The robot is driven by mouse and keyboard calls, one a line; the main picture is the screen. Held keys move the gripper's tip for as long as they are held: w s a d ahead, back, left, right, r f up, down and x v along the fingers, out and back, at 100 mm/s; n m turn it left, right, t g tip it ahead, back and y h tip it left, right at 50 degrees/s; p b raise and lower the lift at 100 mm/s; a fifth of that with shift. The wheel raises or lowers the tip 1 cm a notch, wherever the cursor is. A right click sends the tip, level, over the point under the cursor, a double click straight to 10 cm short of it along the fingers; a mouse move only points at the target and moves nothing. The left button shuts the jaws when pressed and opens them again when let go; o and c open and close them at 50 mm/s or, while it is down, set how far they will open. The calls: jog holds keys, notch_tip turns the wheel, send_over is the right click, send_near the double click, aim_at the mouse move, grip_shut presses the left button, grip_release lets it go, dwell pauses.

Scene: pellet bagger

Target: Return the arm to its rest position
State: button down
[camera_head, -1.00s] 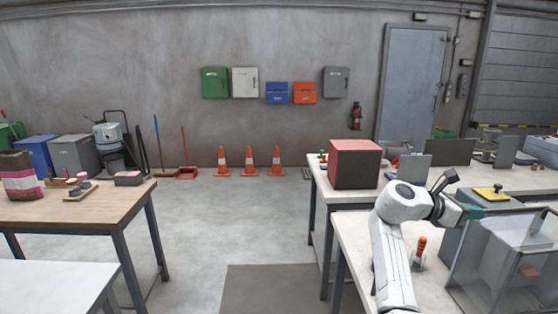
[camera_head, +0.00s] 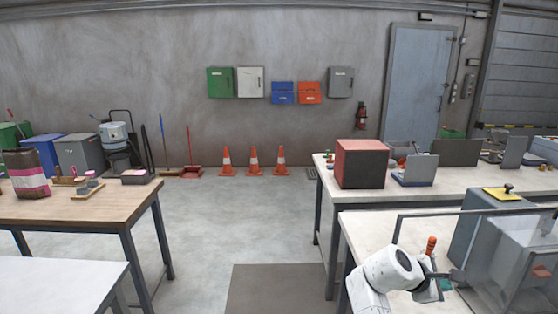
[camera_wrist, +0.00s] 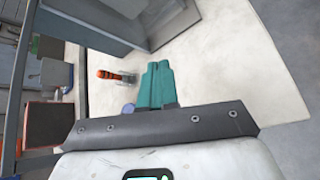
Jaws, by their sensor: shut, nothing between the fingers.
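My white arm is bent low over the near right bench in the head view. My gripper (camera_head: 445,285) has teal fingers, partly hidden by the wrist and small in that view. In the wrist view the two teal fingers of my gripper (camera_wrist: 158,66) lie side by side, closed, with nothing between them. They are over the pale bench top (camera_wrist: 225,60). An orange-handled tool (camera_wrist: 110,75) stands beside the fingers, apart from them; it also shows behind my wrist in the head view (camera_head: 431,245).
A grey machine (camera_head: 470,238) with a yellow plate (camera_head: 503,194) and a clear-walled box (camera_head: 515,268) stands at right. A dark bar (camera_head: 480,212) spans above the bench there. Open floor (camera_head: 230,225) lies left of the benches.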

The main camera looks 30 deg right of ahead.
jog(key=s+a+f+m+t+y, duration=0.2)
jog(key=s+a+f+m+y, duration=0.15)
jog(key=a+f, duration=0.65)
jog(key=s+a+f+m+t+y, duration=0.3)
jog(key=a+f, duration=0.4)
jog(key=a, duration=0.7)
jog(key=s+a+m+y, duration=0.1)
jog(key=s+a+y, duration=0.3)
jog(key=s+a, duration=0.3)
jog(key=a, duration=0.2)
jog(key=shift+s+a+f+g+b, duration=0.3)
jog(key=shift+a+f+b, duration=0.05)
jog(key=shift+a, duration=0.05)
jog(key=shift+d+m+y, duration=0.1)
jog(key=shift+m+y, duration=0.15)
